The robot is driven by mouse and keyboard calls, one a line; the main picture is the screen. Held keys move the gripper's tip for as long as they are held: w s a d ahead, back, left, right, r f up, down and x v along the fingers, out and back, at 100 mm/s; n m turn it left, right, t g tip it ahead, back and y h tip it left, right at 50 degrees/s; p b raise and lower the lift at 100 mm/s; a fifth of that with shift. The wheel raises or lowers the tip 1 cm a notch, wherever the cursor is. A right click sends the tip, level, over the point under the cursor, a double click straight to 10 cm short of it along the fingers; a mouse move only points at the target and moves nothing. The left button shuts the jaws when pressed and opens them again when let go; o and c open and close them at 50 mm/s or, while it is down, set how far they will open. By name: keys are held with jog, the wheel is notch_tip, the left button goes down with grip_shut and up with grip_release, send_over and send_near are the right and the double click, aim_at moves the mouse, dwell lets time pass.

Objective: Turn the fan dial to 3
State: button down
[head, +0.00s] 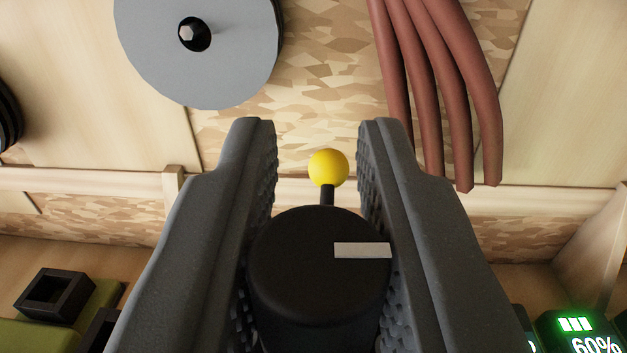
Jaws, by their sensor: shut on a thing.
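A round black dial (300,275) with a white pointer mark (362,250) sits in the lower middle of the head view. The mark points to the right in the picture. My gripper (318,150) has one grey ridged finger on each side of the dial, and it is shut on the dial. A yellow ball on a short black stem (328,168) shows just beyond the dial, between the fingertips. No numbers around the dial can be seen, and its base is hidden.
A grey disc (225,60) and several reddish-brown hoses (430,90) are at the back wall. A black square block (52,295) is at lower left. A lit green display reading 60% (585,335) is at lower right. A wooden ledge (90,182) crosses behind.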

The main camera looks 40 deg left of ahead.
jog(key=h+b, duration=0.1)
jog(key=b, duration=0.1)
jog(key=shift+f+m+t+b, duration=0.25)
jog(key=shift+m+t+b, duration=0.05)
jog(key=shift+b, duration=0.05)
jog(key=shift+r+b, duration=0.3)
jog(key=shift+b, duration=0.3)
jog(key=c, duration=1.3)
grip_release()
jog(key=b+v, duration=0.1)
jog(key=v, duration=1.2)
jog(key=shift+s+d+f, duration=0.15)
jog(key=shift+s, duration=0.25)
